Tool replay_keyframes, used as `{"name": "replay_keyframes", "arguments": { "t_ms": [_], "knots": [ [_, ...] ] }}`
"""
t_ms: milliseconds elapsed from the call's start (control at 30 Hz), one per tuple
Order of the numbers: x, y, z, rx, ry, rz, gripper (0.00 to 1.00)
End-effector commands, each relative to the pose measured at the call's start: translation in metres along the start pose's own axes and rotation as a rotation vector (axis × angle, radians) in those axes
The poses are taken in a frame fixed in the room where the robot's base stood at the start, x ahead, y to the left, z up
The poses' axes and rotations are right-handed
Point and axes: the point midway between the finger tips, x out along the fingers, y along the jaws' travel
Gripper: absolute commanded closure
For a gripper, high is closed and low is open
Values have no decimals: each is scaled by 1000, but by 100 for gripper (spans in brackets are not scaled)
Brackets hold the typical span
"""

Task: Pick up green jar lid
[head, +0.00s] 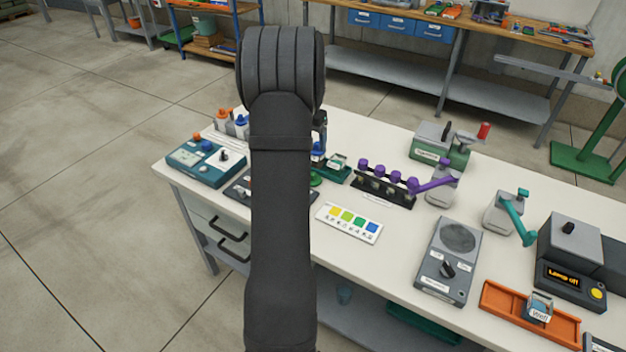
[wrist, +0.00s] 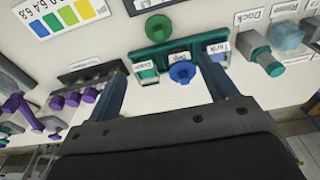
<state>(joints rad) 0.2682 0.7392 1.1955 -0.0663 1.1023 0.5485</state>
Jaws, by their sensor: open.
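The green jar lid (wrist: 158,27) appears to be the small round green piece lying on the white bench top in the wrist view. In the head view a bit of green (head: 316,180) shows just right of my arm, mostly hidden by it. My gripper (wrist: 161,62) is open and empty, with its two dark fingers spread on either side of a green rack with a blue round knob. The lid is above the fingertips in the wrist picture, apart from them. In the head view my arm hides the gripper.
The green labelled rack (wrist: 150,58) with the blue knob (wrist: 181,72) is close to my fingers. A purple-knobbed manifold (head: 383,190) and a colour card (head: 348,238) lie to the right. A teal box (head: 200,165) stands left. Bare bench (head: 400,240) lies between card and grey device.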

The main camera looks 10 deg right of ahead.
Motion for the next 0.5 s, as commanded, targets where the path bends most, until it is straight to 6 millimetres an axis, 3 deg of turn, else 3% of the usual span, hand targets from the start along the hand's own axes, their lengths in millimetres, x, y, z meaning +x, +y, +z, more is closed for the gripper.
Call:
{"name": "replay_keyframes", "arguments": {
  "t_ms": [300, 500],
  "knots": [
    [71, 1, 1, -3, -4, 3, 22],
    [102, 1, 0, -3, -2, 1, 22]
  ]
}}
